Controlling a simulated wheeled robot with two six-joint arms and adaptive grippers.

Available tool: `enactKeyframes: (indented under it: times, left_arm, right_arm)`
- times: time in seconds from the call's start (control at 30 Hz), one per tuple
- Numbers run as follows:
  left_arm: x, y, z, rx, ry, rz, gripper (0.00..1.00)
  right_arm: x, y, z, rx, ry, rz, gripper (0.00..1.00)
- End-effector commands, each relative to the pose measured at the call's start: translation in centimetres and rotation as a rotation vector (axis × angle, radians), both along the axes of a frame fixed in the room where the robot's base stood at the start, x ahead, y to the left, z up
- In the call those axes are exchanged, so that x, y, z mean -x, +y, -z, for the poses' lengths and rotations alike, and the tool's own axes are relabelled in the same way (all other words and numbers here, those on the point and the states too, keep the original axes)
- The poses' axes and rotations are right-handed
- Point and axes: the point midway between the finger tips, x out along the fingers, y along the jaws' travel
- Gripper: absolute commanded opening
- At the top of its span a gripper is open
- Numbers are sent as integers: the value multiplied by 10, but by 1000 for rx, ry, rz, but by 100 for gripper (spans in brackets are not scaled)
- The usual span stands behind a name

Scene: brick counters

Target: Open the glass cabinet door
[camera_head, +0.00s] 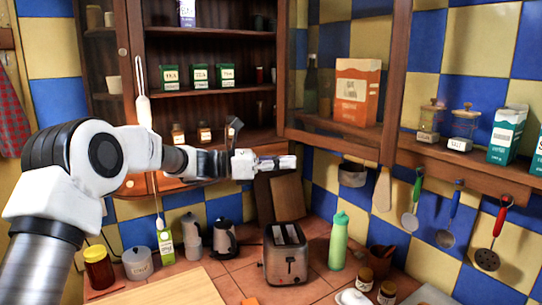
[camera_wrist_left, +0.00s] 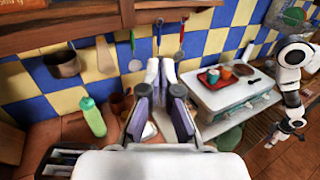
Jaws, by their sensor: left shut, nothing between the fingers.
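The wooden cabinet (camera_head: 205,32) is at upper centre in the head view, its middle shelves in plain sight. A framed glass panel like a door (camera_head: 395,85) stands at an angle on the right of these shelves. An orange box and tiles show through it. Another framed panel (camera_head: 128,60) stands at the left side. My left gripper (camera_head: 292,162) is shut and empty, in front of the cabinet's lower right, near the glass panel's bottom edge; contact cannot be told. Its fingers (camera_wrist_left: 160,72) also show in the left wrist view. A white arm, probably my right, shows there; its jaws are unclear.
Below are a toaster (camera_head: 286,258), a green bottle (camera_head: 338,240), a kettle (camera_head: 224,240) and jars on the counter. Utensils, including a red-handled one (camera_head: 493,235), hang at right under a shelf (camera_head: 465,172). A tray (camera_wrist_left: 222,78) shows in the wrist view.

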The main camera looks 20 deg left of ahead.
Motion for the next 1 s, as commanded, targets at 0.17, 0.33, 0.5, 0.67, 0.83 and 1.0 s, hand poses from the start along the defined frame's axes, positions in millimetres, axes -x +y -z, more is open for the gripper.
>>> enactKeyframes:
  times: [0.17, 0.33, 0.5, 0.67, 0.83, 1.0]
  left_arm:
    - [0, -1, 1, 0, 0, 0, 0]
    - [-1, -2, 1, -1, 0, -2, 0]
    - [-10, -25, 4, -3, -4, -45, 0]
    - [-30, -67, 8, -8, -3, -143, 0]
    - [-58, -110, 6, -9, -4, -258, 0]
    - [-87, -145, 3, -7, -3, -359, 0]
  right_arm:
    - [0, 0, 0, 0, 0, 0, 40]
    - [0, 0, 2, 0, 0, 0, 40]
    - [0, 0, 16, 0, 0, 0, 40]
    - [0, 0, 37, 0, 0, 0, 40]
    - [0, 0, 52, 0, 0, 0, 40]
    - [0, 0, 55, 0, 0, 0, 40]
